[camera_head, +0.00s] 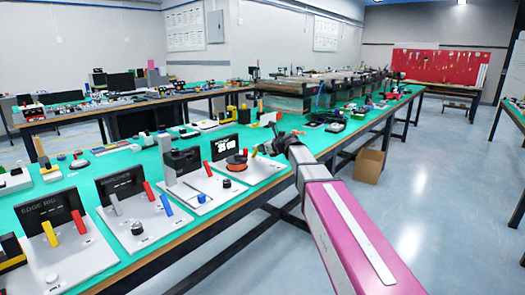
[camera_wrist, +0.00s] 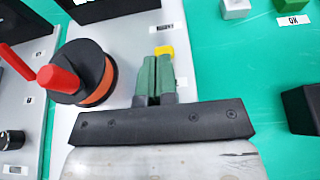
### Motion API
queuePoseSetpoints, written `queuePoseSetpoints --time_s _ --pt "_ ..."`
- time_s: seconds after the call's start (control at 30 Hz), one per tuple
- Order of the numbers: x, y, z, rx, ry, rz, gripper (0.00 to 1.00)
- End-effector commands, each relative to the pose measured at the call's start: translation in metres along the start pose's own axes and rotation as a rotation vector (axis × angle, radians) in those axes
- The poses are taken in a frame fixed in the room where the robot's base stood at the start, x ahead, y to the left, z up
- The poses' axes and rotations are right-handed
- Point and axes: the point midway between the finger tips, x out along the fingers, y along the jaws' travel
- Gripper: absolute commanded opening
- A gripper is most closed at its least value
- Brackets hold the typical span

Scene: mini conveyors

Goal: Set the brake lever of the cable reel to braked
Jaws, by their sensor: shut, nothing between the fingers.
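The cable reel (camera_head: 237,163) is a black and orange drum with a red crank knob, on a white base plate on the green bench. In the wrist view the reel (camera_wrist: 95,75) is at the left. A small yellow lever tip (camera_wrist: 165,50), apparently the brake lever, shows just beyond my fingertips; the rest of it is hidden, and its setting cannot be told. In the head view a yellow lever (camera_head: 254,152) stands right of the reel. My gripper (camera_wrist: 154,62) has its green fingers shut together and empty, close to the yellow tip; whether they touch cannot be told.
A black display (camera_head: 224,147) stands behind the reel. Left of it are panels with red, blue and yellow levers (camera_head: 149,191) and a black knob (camera_wrist: 11,140). A black block (camera_wrist: 302,108) is right of my gripper. Green bench surface between is clear.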

Motion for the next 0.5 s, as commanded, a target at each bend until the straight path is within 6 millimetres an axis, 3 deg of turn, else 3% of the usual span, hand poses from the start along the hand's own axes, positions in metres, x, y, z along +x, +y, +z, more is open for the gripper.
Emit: queuePoseSetpoints --time_s 0.5 --pt "0.013 -0.001 0.020 -0.003 0.219 0.001 0.00"
